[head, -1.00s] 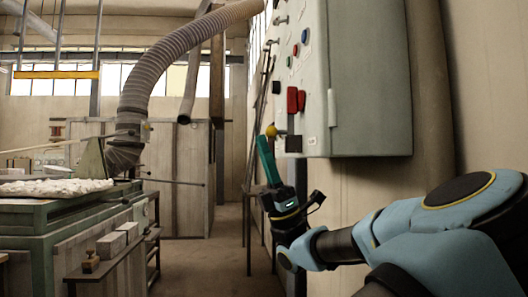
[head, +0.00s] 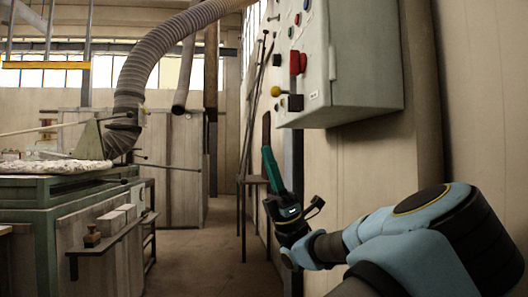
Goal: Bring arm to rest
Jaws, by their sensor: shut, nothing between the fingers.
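My arm reaches in from the lower right of the head view, its blue and black links bent at the elbow. My gripper (head: 269,163) points up and a little left, with green fingers closed together and nothing held. The dark wrist is just beneath the fingers.
A green-framed bench (head: 45,210) with whitish material on top stands at the left, with a side shelf (head: 115,228) holding small blocks. Thin rods lean against the back right wall. A ribbed duct (head: 150,70) hangs overhead. The floor between (head: 195,255) is clear.

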